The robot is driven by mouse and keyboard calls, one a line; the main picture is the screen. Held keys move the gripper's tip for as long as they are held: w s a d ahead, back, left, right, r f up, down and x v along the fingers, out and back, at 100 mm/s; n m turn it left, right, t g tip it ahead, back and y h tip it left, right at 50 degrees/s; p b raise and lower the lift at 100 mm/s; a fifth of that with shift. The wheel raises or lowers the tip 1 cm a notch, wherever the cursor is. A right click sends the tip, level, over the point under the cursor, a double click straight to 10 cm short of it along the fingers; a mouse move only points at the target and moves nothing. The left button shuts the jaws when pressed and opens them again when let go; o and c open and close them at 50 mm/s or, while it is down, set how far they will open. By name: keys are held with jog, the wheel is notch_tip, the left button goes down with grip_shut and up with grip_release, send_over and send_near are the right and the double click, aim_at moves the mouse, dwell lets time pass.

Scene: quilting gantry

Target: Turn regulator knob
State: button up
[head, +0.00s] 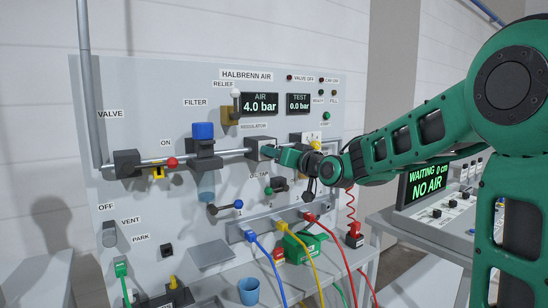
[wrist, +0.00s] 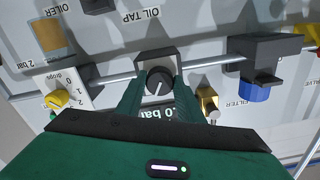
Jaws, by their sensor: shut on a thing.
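The regulator knob (wrist: 158,80) is a round dark knob with a pale pointer line, on a grey regulator block (wrist: 172,61) in the wrist view. My gripper (wrist: 159,92) has its green fingers on both sides of the knob and is shut on it. In the head view my gripper (head: 279,155) reaches from the right to the regulator block (head: 257,147), under the REGULATOR label. The knob is hidden there behind the fingers. The AIR display (head: 260,104) reads 4.0 bar and the TEST display (head: 298,104) reads 0.0 bar.
The blue-topped filter (head: 203,132) and a valve with a red ball (head: 171,162) stand left along the pipe. An oiler with a yellow dial (wrist: 57,99) is close beside the gripper. Blue, yellow and red hoses hang below. A right-hand screen (head: 428,182) reads NO AIR.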

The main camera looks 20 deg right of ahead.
jog(key=m, duration=0.6)
jog(key=shift+d, duration=0.2)
jog(key=shift+m, duration=0.3)
jog(key=o, duration=1.1)
jog(key=shift+a, duration=0.1)
jog(key=v, duration=1)
jog(key=shift+s, duration=0.3)
jog(key=shift+d+f, duration=0.1)
jog(key=shift+d, duration=0.1)
